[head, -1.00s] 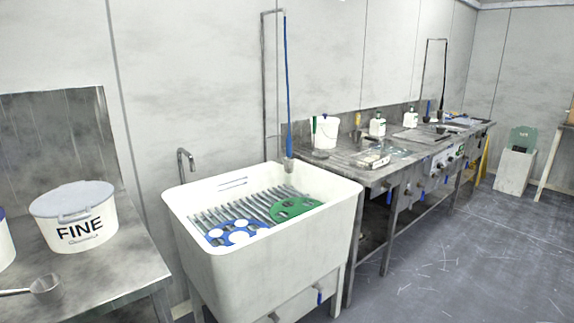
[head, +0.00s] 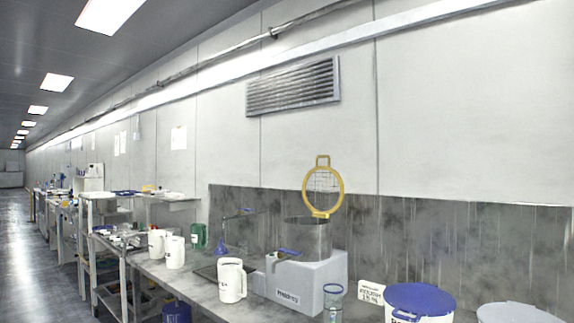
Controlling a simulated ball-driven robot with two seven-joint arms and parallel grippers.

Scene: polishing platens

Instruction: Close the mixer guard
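The mixer (head: 307,283) is a grey box-shaped machine on the bench, right of the middle in the head view. A dark metal bowl (head: 308,238) sits on top of it. The mixer guard (head: 323,190) is a yellow ring with a wire mesh and a small loop handle at its top. It stands upright behind the bowl, raised, so the bowl's top is uncovered. Neither of my grippers shows in the head view.
A white jug (head: 232,280) stands just left of the mixer. A clear cup (head: 333,300), a small label card (head: 371,293) and a blue-lidded tub (head: 420,301) stand to its right. The floor aisle (head: 30,255) at far left is clear.

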